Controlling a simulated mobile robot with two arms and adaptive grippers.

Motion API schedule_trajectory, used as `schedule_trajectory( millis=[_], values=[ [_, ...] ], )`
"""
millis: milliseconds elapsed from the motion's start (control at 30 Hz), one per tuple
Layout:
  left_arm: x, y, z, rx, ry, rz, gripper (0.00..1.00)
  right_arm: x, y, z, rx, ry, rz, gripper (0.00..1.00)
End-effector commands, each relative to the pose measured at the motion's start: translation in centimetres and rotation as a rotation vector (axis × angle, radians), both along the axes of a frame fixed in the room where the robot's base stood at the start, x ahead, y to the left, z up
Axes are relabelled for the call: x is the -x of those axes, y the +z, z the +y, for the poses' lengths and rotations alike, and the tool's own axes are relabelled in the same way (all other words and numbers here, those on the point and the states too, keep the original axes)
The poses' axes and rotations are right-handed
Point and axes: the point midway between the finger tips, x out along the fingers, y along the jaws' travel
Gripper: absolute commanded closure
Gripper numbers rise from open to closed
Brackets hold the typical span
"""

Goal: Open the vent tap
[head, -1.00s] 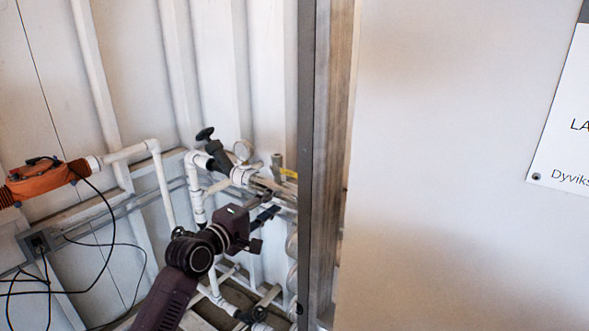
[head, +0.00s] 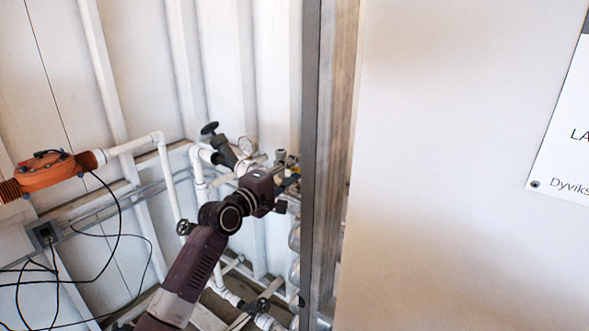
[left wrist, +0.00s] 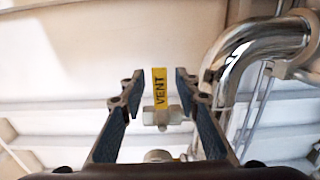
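The vent tap (left wrist: 159,88) shows in the left wrist view as a yellow handle marked VENT on a pale metal fitting. My left gripper (left wrist: 159,76) is open, with one dark finger on each side of the handle. Gaps show between the handle and both fingers, and nothing is gripped. In the head view my left gripper (head: 284,187) is among the pipes beside the grey post, and its fingertips are partly hidden. My right gripper is not in view.
A shiny curved pipe (left wrist: 250,45) is close to the right finger. In the head view a dark-handled valve (head: 222,150) and white pipes (head: 168,185) stand left of the gripper. A grey post (head: 311,120) and a white panel (head: 450,150) are on the right.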

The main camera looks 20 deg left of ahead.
Motion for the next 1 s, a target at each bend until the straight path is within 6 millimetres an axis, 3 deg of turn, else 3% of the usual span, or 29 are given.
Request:
schedule_trajectory(
  millis=[233,500,1000],
  values=[
    [-0.03,-0.02,-0.03,0.0,0.0,0.0,0.71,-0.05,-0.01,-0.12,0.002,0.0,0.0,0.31],
    [-0.02,-0.04,-0.02,0.0,0.0,0.001,1.0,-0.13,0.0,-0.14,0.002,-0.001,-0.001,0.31],
    [-0.02,0.13,-0.03,0.014,0.0,0.007,1.0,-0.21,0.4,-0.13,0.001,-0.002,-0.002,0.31]
  ],
)
